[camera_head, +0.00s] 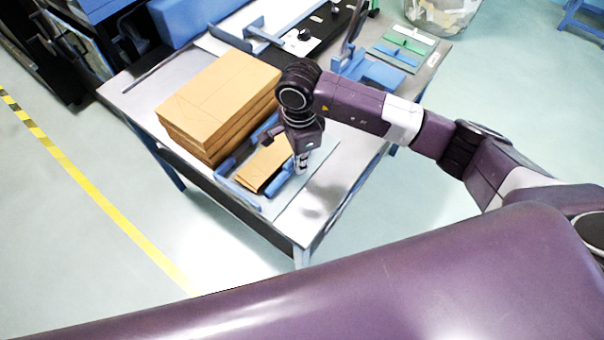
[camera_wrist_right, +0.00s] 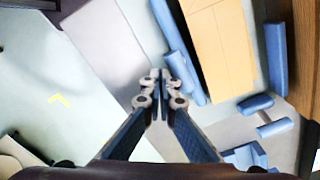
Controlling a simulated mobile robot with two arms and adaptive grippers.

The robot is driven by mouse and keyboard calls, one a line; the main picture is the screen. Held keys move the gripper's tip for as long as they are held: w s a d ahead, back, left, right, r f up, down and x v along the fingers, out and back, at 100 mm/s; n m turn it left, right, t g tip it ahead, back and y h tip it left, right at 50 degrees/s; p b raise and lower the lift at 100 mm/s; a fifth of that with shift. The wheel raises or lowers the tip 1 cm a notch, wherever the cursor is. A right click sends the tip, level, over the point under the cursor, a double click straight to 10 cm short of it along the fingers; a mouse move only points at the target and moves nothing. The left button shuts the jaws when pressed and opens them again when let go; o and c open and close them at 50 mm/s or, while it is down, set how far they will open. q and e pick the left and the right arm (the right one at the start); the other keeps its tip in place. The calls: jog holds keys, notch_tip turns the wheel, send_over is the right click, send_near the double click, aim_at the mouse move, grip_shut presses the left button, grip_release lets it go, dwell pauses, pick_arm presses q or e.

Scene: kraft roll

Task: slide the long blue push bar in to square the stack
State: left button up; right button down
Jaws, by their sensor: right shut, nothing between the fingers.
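The stack of kraft sheets or bags (camera_head: 262,166) lies flat on a pale board between blue bars; it also shows in the right wrist view (camera_wrist_right: 218,45). The long blue push bar (camera_wrist_right: 172,42) runs along the stack's side nearest my gripper, with a narrow gap to the stack at its lower end. My right gripper (camera_head: 302,168) points down beside the stack. In the wrist view its fingertips (camera_wrist_right: 161,82) are shut and empty, just left of the bar; contact cannot be told. My left gripper is not in view.
Another blue bar (camera_wrist_right: 277,60) stands on the stack's opposite side. A tall pile of kraft bundles (camera_head: 218,100) sits behind and left on the table. Blue fixtures (camera_head: 372,72) and coloured tools (camera_head: 400,52) lie farther back. The table's front right corner (camera_head: 315,215) is clear.

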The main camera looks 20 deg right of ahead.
aim_at(283, 153)
jog(key=shift+w+a+b, duration=0.85)
jog(key=shift+w+b, duration=0.05)
jog(key=shift+w, duration=0.2)
jog(key=shift+w+a+b, duration=0.85)
jog(key=shift+w+b, duration=0.05)
jog(key=shift+w, duration=0.15)
jog(key=shift+s+d+r+p, duration=0.1)
jog(key=shift+s+d+p, duration=0.35)
jog(key=shift+s+d, duration=0.5)
jog(key=shift+s+d+p, duration=0.15)
jog(key=shift+s+d, duration=0.65)
jog(key=shift+s, duration=0.35)
jog(key=shift+s+d+p, duration=0.15)
jog(key=shift+s+d, duration=0.6)
jog(key=shift+s, duration=0.35)
notch_tip(283, 153, up, 7)
jog(key=p, duration=0.3)
